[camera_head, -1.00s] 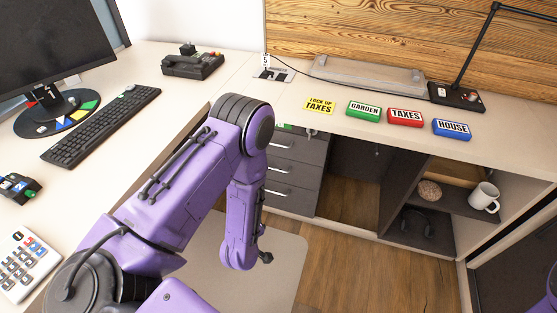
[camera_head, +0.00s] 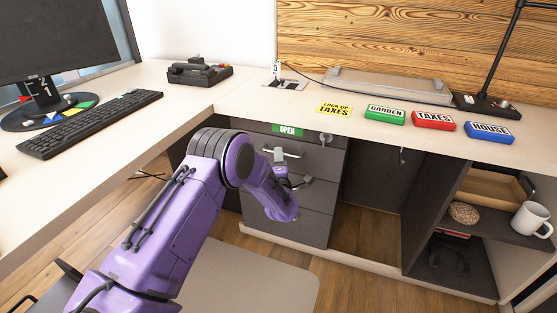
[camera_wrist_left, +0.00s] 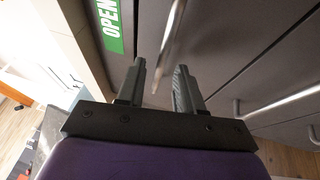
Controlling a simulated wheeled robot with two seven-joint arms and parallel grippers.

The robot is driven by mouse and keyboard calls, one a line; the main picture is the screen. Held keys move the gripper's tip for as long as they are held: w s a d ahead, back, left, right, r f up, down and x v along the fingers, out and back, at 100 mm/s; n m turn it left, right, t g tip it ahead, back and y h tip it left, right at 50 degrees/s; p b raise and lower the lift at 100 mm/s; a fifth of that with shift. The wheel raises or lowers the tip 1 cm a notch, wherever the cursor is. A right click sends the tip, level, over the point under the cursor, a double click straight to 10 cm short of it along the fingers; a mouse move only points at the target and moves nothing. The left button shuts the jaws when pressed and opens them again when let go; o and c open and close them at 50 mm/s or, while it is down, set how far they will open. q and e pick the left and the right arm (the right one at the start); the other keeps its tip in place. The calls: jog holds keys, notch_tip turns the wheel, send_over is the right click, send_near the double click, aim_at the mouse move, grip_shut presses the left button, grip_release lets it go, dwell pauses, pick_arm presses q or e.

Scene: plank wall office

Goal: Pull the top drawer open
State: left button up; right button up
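The top drawer (camera_head: 318,156) is the upper dark grey front of the unit under the desk. It looks shut, and a green OPEN label (camera_head: 287,130) sits at its top. Its metal bar handle (camera_head: 291,154) also shows in the left wrist view (camera_wrist_left: 172,35). My left gripper (camera_head: 281,163) is at this handle. In the wrist view its two dark fingers (camera_wrist_left: 160,72) are apart, with the bar showing in the gap between them. I cannot tell whether they touch it. My right gripper is out of view.
Lower drawers with bar handles (camera_wrist_left: 285,105) are just below the gripper. The desk top (camera_head: 235,105) overhangs the unit. An open shelf with a white mug (camera_head: 531,220) stands at right. Floor in front of the drawers is free apart from a mat (camera_head: 250,275).

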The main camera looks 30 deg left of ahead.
pick_arm(q)
jog(key=shift+w+a+r, duration=0.1)
jog(key=shift+w+a, duration=0.2)
jog(key=shift+w, duration=0.1)
grip_shut()
dwell(1.2)
